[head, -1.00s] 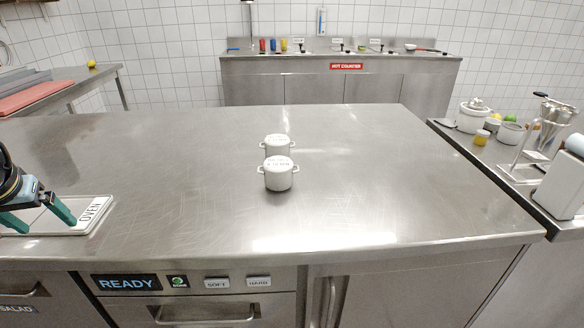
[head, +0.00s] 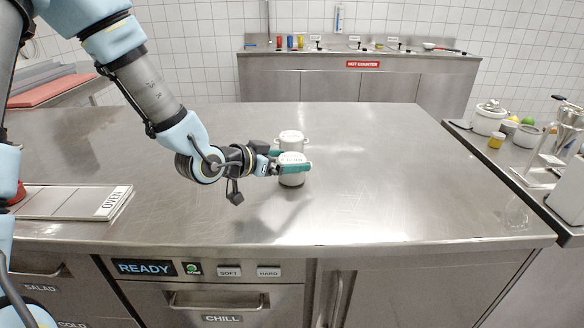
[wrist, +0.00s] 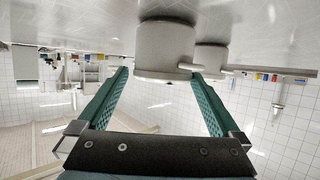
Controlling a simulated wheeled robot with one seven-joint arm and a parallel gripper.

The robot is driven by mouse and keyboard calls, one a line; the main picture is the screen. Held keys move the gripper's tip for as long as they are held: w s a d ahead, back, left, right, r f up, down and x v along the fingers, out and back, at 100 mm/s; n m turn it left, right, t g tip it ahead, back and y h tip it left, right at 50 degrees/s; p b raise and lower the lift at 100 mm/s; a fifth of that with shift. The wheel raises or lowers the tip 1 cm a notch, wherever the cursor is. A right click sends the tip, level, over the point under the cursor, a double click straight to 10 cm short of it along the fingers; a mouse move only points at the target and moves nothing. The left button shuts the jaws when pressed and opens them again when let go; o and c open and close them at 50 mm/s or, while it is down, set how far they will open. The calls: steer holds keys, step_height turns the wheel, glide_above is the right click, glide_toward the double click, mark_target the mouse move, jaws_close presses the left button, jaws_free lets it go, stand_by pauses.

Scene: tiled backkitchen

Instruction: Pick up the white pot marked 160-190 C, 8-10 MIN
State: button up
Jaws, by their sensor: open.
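Two small white lidded pots stand upright on the steel counter, one close behind the other. In the head view, the front pot (head: 291,182) has dark lettering on its lid, too small to read for certain. The back pot (head: 291,137) is partly covered by the front one; its marking is not legible. My gripper (head: 292,161) is open, reaching from the left, with its green fingers on the near and far sides of the front pot. In the wrist view, which is upside down, the front pot (wrist: 165,48) shows between the fingers and the back pot (wrist: 211,55) beyond one finger.
The steel counter (head: 380,150) is clear around the pots. A tray marked OVEN (head: 112,203) lies at the left. A side counter at the right holds a larger white pot (head: 489,120) and utensils. The hot counter (head: 360,84) stands at the back.

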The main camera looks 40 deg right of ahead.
mark_target(300, 160)
steer(key=shift+f+p+x, duration=0.1)
steer(key=shift+p+x, duration=0.5)
steer(key=shift+x, duration=0.7)
steer(key=shift+f+p+x, duration=0.15)
steer(key=shift+p+x, duration=0.45)
steer(key=shift+x, duration=0.7)
steer(key=shift+w+a, duration=0.1)
steer(key=c, duration=1.4)
steer(key=shift+r, duration=0.15)
